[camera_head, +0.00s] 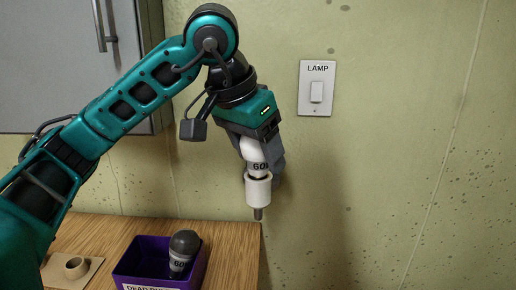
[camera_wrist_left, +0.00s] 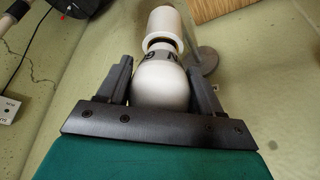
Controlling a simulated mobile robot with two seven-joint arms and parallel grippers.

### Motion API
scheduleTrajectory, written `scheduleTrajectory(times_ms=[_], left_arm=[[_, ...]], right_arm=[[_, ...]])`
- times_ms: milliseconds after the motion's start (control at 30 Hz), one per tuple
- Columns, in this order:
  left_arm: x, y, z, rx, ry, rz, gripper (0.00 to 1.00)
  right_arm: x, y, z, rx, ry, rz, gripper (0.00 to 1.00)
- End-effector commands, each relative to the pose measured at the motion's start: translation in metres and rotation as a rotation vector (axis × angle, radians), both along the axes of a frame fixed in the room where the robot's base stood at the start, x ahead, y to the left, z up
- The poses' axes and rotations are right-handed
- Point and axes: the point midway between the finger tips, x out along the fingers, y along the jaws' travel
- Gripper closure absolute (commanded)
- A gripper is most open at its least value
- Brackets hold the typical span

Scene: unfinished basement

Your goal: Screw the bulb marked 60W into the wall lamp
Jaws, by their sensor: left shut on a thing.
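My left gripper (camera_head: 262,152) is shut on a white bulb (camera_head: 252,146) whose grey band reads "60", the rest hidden. In the left wrist view the bulb (camera_wrist_left: 162,82) sits between both fingers, its band upside down and partly turned away. The wall lamp's white cylindrical socket (camera_head: 258,190) is just below the bulb, with a dark tip beneath. In the left wrist view the socket (camera_wrist_left: 165,22) lines up with the bulb's neck, and a grey wall mount (camera_wrist_left: 203,60) stands beside it. I cannot tell how deep the bulb's base sits. My right gripper is out of view.
A purple box (camera_head: 128,272) labelled "DEAD BU…", cut off, stands on the wooden worktop (camera_head: 225,240) and holds a dark grey bulb (camera_head: 183,243) marked "60". A small holder (camera_head: 76,266) is left of it. A "LAMP" switch (camera_head: 316,92) is on the wall. A grey cabinet (camera_head: 60,60) hangs upper left.

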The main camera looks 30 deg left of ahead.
Motion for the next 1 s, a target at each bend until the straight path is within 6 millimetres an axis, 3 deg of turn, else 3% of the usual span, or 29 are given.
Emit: scheduleTrajectory(times_ms=[167, 400, 667, 700, 1000], left_arm=[[0.0002, 0.0008, -0.0009, -0.001, 0.0, -0.05, 0.64], [0.0003, 0.0005, -0.0005, -0.002, 0.0, -0.27, 0.64], [0.0003, 0.0004, 0.0005, -0.001, -0.003, -0.301, 0.64], [0.0003, 0.0004, 0.0005, 0.0, -0.003, -0.301, 0.34], [0.0002, 0.0003, 0.0001, 0.0, -0.001, -0.3, 0.05]], right_arm=[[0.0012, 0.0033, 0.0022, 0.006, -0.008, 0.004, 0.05], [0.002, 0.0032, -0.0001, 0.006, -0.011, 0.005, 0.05], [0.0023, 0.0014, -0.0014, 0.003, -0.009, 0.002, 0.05], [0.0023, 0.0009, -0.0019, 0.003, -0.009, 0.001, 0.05], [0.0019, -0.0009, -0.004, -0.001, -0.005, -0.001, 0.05]])
